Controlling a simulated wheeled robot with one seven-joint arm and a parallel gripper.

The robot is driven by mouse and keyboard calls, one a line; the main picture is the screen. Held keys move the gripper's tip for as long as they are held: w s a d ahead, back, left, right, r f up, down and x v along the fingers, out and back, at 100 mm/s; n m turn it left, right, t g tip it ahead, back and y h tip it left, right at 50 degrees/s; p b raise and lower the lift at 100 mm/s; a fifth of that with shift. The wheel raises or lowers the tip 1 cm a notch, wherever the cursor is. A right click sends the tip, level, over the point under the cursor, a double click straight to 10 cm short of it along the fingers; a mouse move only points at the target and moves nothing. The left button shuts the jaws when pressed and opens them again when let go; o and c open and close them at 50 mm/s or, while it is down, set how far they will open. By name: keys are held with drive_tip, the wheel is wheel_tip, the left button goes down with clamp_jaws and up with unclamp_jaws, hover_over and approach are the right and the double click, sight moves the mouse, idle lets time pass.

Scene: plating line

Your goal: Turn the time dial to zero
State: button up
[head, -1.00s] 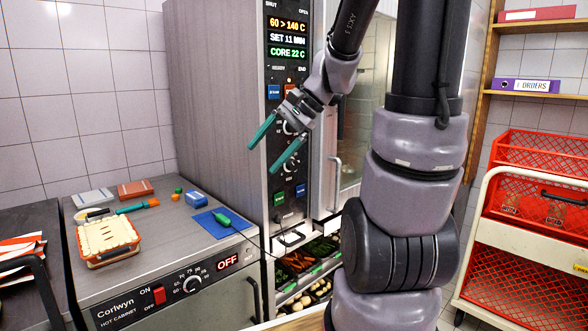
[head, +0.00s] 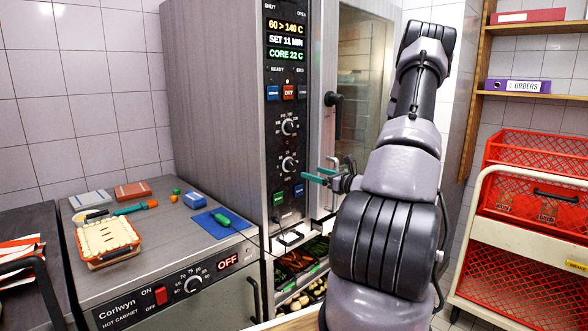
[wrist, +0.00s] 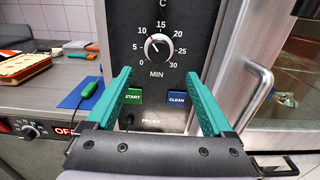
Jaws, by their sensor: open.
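The time dial (wrist: 158,47) is a black knob with a white pointer, on a 0 to 30 MIN scale. Its pointer is tilted up and left, a little past 10. In the head view the time dial (head: 288,164) is the lower of two knobs on the oven's black panel, whose display (head: 286,42) reads SET 11 MIN. My gripper (head: 312,174) has teal fingers and is open and empty, in front of the panel. In the wrist view my gripper (wrist: 160,76) points at the panel, with the dial between and beyond the fingertips, apart from them.
The green START button (wrist: 133,97) and blue CLEAN button (wrist: 177,98) sit below the dial. The temperature dial (head: 287,126) is above it. The oven door handle (wrist: 253,95) stands out at the right. The hot cabinet (head: 165,262), with items on top, is at the left.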

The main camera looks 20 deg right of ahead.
sight(293, 166)
drive_tip(key=x, duration=1)
drive_tip(key=shift+w+a, duration=0.1)
drive_tip(key=shift+w, duration=0.05)
drive_tip(key=c, duration=1.4)
drive_tip(key=shift+o, duration=0.2)
